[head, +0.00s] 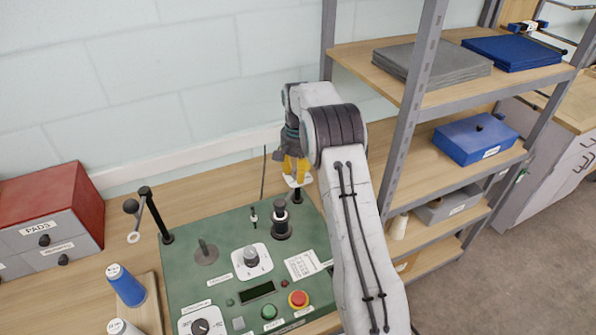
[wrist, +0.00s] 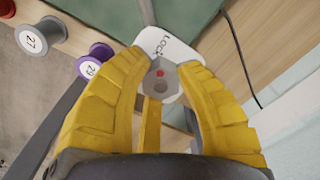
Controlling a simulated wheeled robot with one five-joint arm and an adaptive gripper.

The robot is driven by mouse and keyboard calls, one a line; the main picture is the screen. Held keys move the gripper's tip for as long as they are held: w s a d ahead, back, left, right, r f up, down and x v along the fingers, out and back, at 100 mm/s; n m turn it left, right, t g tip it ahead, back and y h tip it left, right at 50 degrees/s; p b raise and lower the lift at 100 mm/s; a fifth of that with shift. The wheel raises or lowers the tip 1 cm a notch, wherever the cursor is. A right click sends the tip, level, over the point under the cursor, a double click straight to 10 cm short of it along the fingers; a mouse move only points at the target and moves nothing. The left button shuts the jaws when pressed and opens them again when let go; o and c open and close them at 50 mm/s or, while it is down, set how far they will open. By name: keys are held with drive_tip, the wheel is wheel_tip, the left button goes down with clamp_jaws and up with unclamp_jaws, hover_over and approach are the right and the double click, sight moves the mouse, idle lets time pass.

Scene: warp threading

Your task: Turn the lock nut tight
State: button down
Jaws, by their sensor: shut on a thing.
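The lock nut (wrist: 160,82) is a grey hexagonal nut with a small red mark, seen end-on in the wrist view. It sits on a white plate (wrist: 174,47) lettered "Lock", at the edge of the green panel (wrist: 186,15). My gripper (wrist: 162,75) has its yellow fingers closed on either side of the nut. In the head view my gripper (head: 296,170) points down over the panel's far right corner. There the white plate (head: 298,181) shows beneath it, and the nut itself is hidden behind the fingers.
A metal shelf rack (head: 407,100) stands close on the right; spools (wrist: 42,34) show in the wrist view.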

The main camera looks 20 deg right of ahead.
drive_tip(key=shift+s+a+f+m, duration=0.1)
drive_tip(key=shift+s+f+m, duration=0.15)
drive_tip(key=shift+m, duration=0.15)
drive_tip(key=c, duration=1.3)
unclamp_jaws()
drive_tip(key=shift+c, duration=0.2)
drive_tip(key=o, duration=0.5)
drive_tip(key=shift+w+a+r, duration=0.1)
drive_tip(key=shift+r, duration=0.05)
drive_tip(key=shift+r, duration=0.2)
wheel_tip(320, 180, up, 10)
drive_tip(key=shift+w+f, duration=0.1)
drive_tip(key=shift+f, duration=0.1)
drive_tip(key=shift+r, duration=1)
